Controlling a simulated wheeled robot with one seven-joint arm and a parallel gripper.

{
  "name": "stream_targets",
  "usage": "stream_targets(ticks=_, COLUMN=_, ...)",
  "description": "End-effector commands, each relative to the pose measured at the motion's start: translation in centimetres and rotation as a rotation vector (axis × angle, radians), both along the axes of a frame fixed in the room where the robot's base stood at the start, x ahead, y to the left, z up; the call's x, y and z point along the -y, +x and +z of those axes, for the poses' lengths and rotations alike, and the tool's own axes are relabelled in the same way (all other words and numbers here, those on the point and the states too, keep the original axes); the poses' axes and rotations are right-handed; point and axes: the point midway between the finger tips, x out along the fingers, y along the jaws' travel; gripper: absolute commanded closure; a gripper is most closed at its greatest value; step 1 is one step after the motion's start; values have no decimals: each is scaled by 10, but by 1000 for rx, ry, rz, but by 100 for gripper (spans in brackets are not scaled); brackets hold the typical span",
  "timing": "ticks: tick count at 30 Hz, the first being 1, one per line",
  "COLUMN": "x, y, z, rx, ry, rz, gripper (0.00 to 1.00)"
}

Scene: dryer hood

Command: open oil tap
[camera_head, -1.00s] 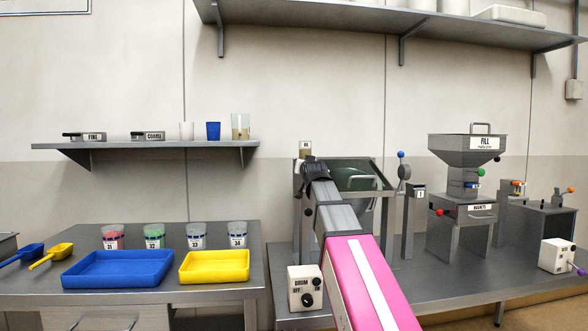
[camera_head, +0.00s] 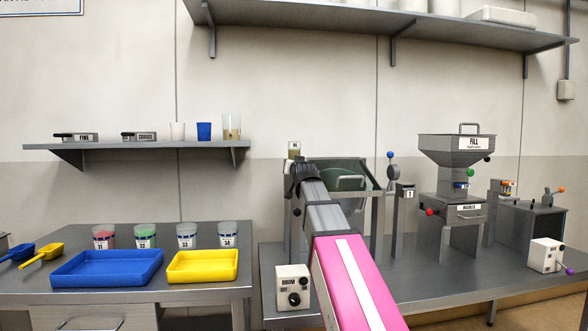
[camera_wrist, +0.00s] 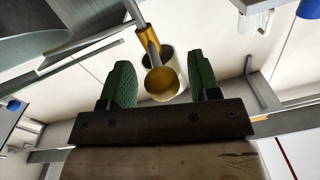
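A small oil container with a label (camera_head: 294,150) stands at the back, above the left side of the dryer hood; the label is hard to read. In the wrist view a brass tap (camera_wrist: 150,48) with a round end hangs in front of a pale round cup-like body (camera_wrist: 176,68). My gripper (camera_wrist: 162,82) is open, its two green fingers on either side of the tap's round end. I see gaps on both sides and no clear contact. In the head view my arm hides the gripper and the tap.
The dark green hood (camera_head: 340,180) stands right beside my arm. A drum switch box (camera_head: 293,287) is at the table's front. The fill hopper (camera_head: 457,150) and a post with a blue-knobbed lever (camera_head: 391,156) stand to the right. A wall shelf (camera_head: 150,146) is left.

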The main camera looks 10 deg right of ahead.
Motion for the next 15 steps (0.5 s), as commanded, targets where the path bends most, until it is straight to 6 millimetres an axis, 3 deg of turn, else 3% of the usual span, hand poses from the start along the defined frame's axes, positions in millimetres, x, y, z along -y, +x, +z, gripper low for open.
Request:
stream_targets(ticks=8, x=0, y=-15, z=0, rx=1, ry=0, rz=1, gripper=44)
stream_targets(ticks=15, x=2, y=-54, z=-2, rx=1, ry=0, rz=1, gripper=44)
